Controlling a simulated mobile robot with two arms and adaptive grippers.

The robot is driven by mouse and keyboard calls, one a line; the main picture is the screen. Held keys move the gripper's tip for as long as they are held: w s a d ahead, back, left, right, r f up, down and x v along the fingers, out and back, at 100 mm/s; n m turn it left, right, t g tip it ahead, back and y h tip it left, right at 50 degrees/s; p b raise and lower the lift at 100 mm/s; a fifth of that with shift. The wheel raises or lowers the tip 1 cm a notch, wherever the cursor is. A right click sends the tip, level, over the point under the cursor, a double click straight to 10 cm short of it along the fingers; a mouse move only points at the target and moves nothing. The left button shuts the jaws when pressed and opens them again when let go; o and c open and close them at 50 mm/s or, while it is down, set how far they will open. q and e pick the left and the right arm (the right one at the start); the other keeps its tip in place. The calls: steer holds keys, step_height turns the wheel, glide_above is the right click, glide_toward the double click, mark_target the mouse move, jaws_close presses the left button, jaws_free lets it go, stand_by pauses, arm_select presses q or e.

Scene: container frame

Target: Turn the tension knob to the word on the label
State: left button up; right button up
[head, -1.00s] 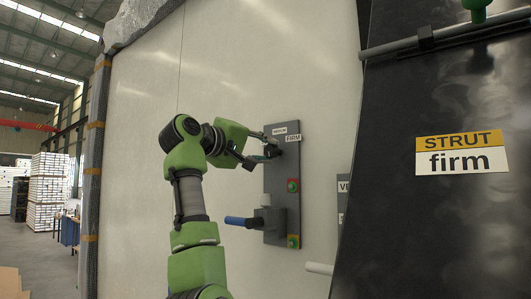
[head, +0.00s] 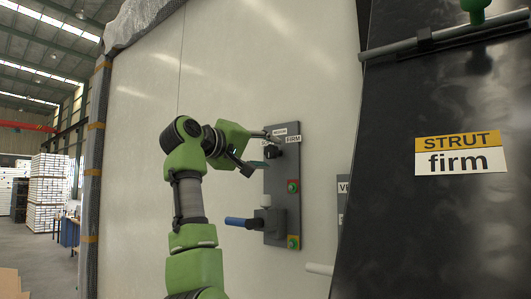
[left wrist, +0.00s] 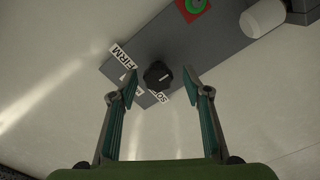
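The black tension knob (head: 269,151) sits near the top of a grey panel (head: 282,185), beside a white FIRM label (head: 293,139). In the left wrist view the knob (left wrist: 157,75) lies between my fingertips and shows a small pale mark. The FIRM label (left wrist: 122,56) is to its upper left, and a partly hidden label starting "SO" (left wrist: 162,97) is below it. A sign reading "STRUT firm" (head: 461,154) is on the dark surface at right. My left gripper (left wrist: 160,73) is open, its fingers apart on either side of the knob. My right gripper is not seen.
Below the knob are a green-and-red button (head: 292,187), a blue-handled lever (head: 243,222) and a yellow-plated button (head: 293,242). A grey bar (head: 440,40) with a green ball crosses the dark surface. The pale wall left of the panel is bare.

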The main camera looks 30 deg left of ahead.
arm_select(q)
steer(key=shift+r, duration=0.1)
steer(key=shift+s, duration=0.5)
steer(key=s, duration=1.1)
steer(key=shift+a, duration=0.45)
